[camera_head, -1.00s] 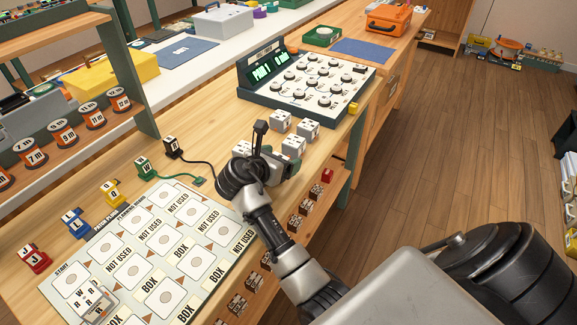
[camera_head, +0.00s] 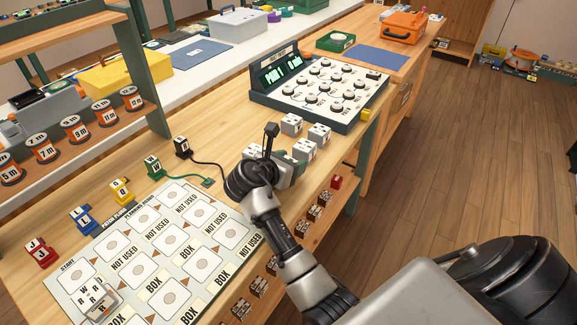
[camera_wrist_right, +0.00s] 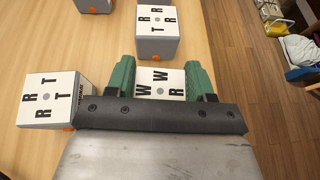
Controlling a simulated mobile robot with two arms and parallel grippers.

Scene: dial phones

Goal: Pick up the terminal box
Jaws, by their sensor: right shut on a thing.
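My right gripper (camera_head: 289,172) is down at the workbench among white-topped terminal boxes. In the right wrist view its green fingers (camera_wrist_right: 161,80) stand on either side of a terminal box (camera_wrist_right: 159,84) lettered W, W and R, and are shut on it. In the head view my gripper mostly hides this box. Another terminal box (camera_wrist_right: 157,32) stands just ahead, and one lettered R and T (camera_wrist_right: 50,98) stands to the left. In the head view, neighbouring boxes show beyond the gripper (camera_head: 320,135) and to its left (camera_head: 252,152). My left gripper is not in view.
A dial console (camera_head: 320,90) stands behind the boxes. Black (camera_head: 182,147) and green (camera_head: 153,167) plugs with cables lie close to my gripper. The bench's right edge is near.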

